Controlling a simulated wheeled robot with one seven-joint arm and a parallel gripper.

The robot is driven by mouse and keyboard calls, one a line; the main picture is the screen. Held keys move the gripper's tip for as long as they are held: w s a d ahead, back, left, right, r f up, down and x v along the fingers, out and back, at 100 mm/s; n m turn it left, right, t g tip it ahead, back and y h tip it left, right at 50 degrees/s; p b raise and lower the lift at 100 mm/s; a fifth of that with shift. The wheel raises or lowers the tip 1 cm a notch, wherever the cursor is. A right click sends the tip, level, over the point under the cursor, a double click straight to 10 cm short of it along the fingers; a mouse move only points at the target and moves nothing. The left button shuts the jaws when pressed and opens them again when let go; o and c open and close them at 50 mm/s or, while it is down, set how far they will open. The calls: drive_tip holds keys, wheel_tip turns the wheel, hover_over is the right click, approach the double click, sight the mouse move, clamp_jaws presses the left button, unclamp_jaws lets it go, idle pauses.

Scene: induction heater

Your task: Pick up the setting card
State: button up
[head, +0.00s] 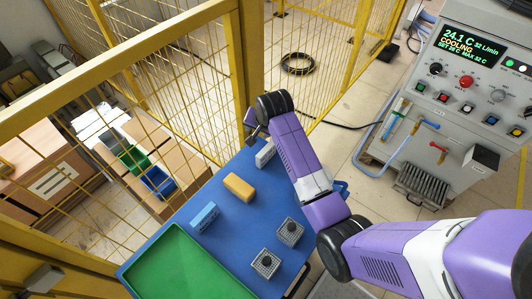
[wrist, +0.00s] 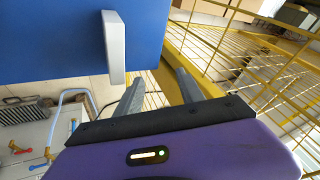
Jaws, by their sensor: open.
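A pale grey-white slab, which looks like the setting card (head: 265,153), stands at the far end of the blue table, partly beside my arm. It also shows in the wrist view (wrist: 115,48) at the upper left. My gripper (wrist: 158,88) is open and empty, its two grey fingers apart. The fingers are off to the right of the slab in the wrist view, and it is not between them. In the head view my gripper (head: 254,130) is at the table's far edge, close to the fence and mostly hidden by my wrist.
The blue table (head: 222,228) also holds an orange block (head: 238,188), a blue block (head: 204,218), two grey gridded cubes (head: 265,263) and a green tray (head: 175,268). A yellow mesh fence (head: 190,100) stands close behind. The heater cabinet (head: 462,95) is at the right.

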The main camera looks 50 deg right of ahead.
sight(266, 154)
drive_tip(key=s+m+g+y, duration=0.1)
drive_tip(key=s+m+g, duration=0.1)
drive_tip(key=s+a+m+g+y, duration=0.1)
drive_tip(key=s+m+g, duration=0.1)
drive_tip(key=s+g, duration=0.1)
drive_tip(key=shift+s+a+r+y, duration=0.15)
drive_tip(key=shift+y, duration=0.15)
drive_tip(key=shift+w+a+f+p, duration=0.15)
drive_tip(key=shift+f+p, duration=0.25)
drive_tip(key=shift+f, duration=1.5)
drive_tip(key=shift+w+a+f+p, duration=0.1)
drive_tip(key=shift+f+p, duration=0.25)
drive_tip(key=shift+f, duration=1.55)
clamp_jaws()
